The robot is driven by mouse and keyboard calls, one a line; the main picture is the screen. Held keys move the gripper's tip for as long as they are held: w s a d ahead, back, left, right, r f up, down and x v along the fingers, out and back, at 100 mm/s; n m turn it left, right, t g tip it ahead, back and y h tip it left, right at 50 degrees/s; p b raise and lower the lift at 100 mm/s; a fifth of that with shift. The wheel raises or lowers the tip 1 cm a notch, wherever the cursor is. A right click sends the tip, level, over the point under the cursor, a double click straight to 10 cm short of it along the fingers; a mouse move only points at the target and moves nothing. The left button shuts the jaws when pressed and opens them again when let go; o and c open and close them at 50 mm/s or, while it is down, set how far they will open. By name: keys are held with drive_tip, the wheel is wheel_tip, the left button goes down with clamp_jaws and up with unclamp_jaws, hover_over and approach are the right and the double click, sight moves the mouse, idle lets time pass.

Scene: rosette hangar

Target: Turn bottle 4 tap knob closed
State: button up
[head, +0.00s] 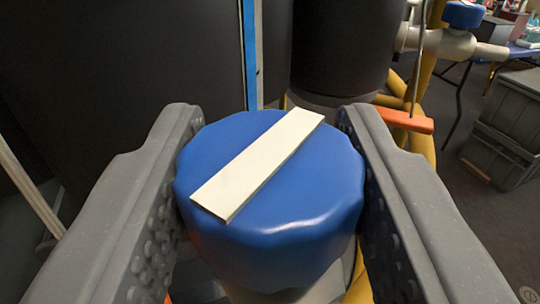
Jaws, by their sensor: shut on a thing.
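A blue tap knob (300,225) fills the middle of the head view, with a cream bar (258,164) lying diagonally across its top, from lower left to upper right. My gripper (268,190) is shut on this knob, one grey studded jaw on its left side and the other on its right. A pale pipe or valve body shows in part below the knob. A large dark cylinder (341,45) stands behind it. I see no number on it, so I cannot tell which bottle this is.
A second blue knob (463,14) sits on a white pipe at the upper right. An orange bar (405,120) and yellow tubing (424,88) are close behind the right jaw. Grey crates (508,128) and a blue table (522,54) stand at the right, with floor around them.

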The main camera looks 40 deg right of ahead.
drive_tip(key=shift+a+r+m+g+h+p, duration=0.2)
drive_tip(key=shift+m+g+h+p, duration=0.7)
drive_tip(key=shift+p, duration=1.8)
drive_tip(key=m+g+h+p, duration=0.1)
drive_tip(key=p, duration=0.2)
drive_tip(key=shift+d+h+p, duration=0.1)
drive_tip(key=shift+h+p, duration=0.2)
drive_tip(key=shift+p, duration=0.1)
drive_tip(key=shift+d+f+m+g+h+p, duration=0.1)
drive_tip(key=shift+m+g+h+p, duration=0.25)
drive_tip(key=shift+g+p, duration=0.3)
drive_tip(key=shift+d+f+m+g+h+p, duration=0.1)
drive_tip(key=shift+m+g+h+p, duration=0.15)
drive_tip(key=shift+m+g+p, duration=0.35)
drive_tip(key=o, duration=1)
drive_tip(key=shift+c, duration=0.2)
drive_tip(key=shift+a, duration=0.1)
drive_tip(key=shift+a, duration=0.1)
drive_tip(key=b+v, duration=0.2)
drive_tip(key=v, duration=1.1)
drive_tip(key=shift+s+a+f, duration=0.15)
drive_tip(key=shift+s+a, duration=0.05)
